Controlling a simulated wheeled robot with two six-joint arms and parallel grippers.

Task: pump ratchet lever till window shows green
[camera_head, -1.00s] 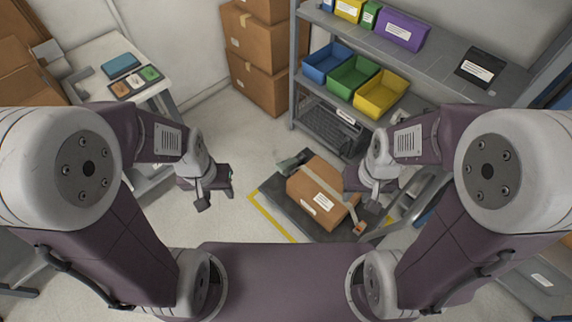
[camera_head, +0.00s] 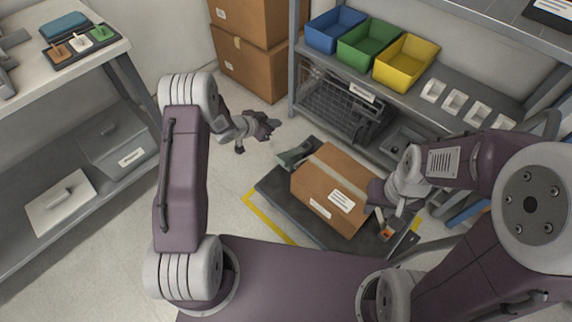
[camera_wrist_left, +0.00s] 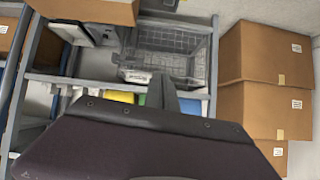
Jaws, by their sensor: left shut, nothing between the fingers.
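A brown cardboard box (camera_head: 325,192) with a pale strap (camera_head: 340,174) across its top sits on a dark platform (camera_head: 275,190) on the floor. A grey-green lever-like part (camera_head: 294,155) sticks up at the platform's far-left end. A small part with an orange patch (camera_head: 386,234) is at the near-right end; no green window can be made out. My left gripper (camera_head: 258,138) is shut and empty, left of and apart from the lever-like part. It also shows in the left wrist view (camera_wrist_left: 160,92). My right gripper (camera_head: 388,205) is beside the box's right side, its fingers unclear.
A shelf unit (camera_head: 293,70) with blue, green and yellow bins (camera_head: 405,62) stands behind the platform. Stacked cartons (camera_head: 248,65) stand at the back. A grey bench (camera_head: 125,45) is at the left. Floor left of the platform is clear.

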